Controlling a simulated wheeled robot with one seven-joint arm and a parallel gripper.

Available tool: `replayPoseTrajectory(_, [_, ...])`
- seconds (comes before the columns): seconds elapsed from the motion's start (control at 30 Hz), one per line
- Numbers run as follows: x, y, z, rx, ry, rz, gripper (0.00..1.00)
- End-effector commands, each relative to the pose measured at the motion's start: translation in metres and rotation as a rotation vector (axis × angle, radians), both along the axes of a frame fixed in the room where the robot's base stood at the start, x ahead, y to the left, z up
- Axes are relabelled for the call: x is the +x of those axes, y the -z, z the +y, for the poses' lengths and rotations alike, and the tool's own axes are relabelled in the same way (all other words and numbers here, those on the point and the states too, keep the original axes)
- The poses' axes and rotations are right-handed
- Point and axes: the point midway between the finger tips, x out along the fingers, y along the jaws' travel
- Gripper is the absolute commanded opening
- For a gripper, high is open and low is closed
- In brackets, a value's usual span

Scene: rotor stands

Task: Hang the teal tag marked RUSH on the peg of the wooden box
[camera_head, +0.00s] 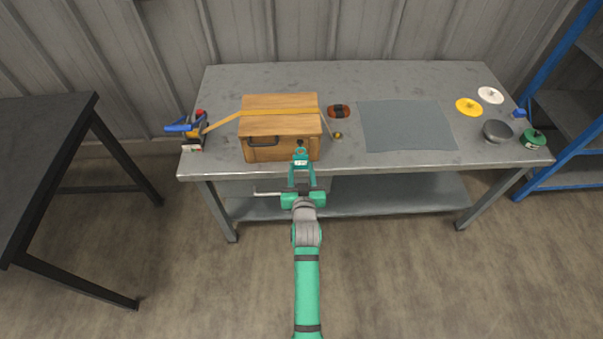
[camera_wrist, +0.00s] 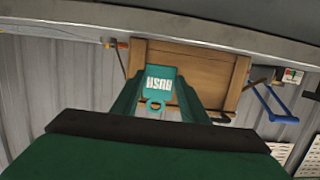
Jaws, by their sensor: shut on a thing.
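In the head view the tag (camera_head: 300,159) is in front of the lower right of the box's front face, ring up. My gripper (camera_head: 301,165) is shut on the tag; its fingers (camera_wrist: 158,88) flank it in the wrist view. The wooden box (camera_head: 265,148) stands near the table's front edge, with a dark handle at front left. A small dark piece, seemingly the peg (camera_head: 300,143), shows just above the ring. I cannot tell whether they touch.
The box stands on a grey metal table (camera_head: 350,158). An orange strap crosses the box to a blue-handled tool (camera_head: 190,127) at left. A dark brown-orange object (camera_head: 339,111) and a grey mat (camera_head: 405,125) lie to the right. Discs and a grey bowl (camera_head: 497,131) are at far right.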

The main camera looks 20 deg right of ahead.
Motion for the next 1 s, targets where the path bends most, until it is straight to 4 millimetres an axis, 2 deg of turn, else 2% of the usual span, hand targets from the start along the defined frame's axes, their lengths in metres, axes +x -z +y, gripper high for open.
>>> replayPoseTrajectory(1.0, [0.0088, 0.0018, -0.0025, 0.0, 0.0, -0.001, 0.27])
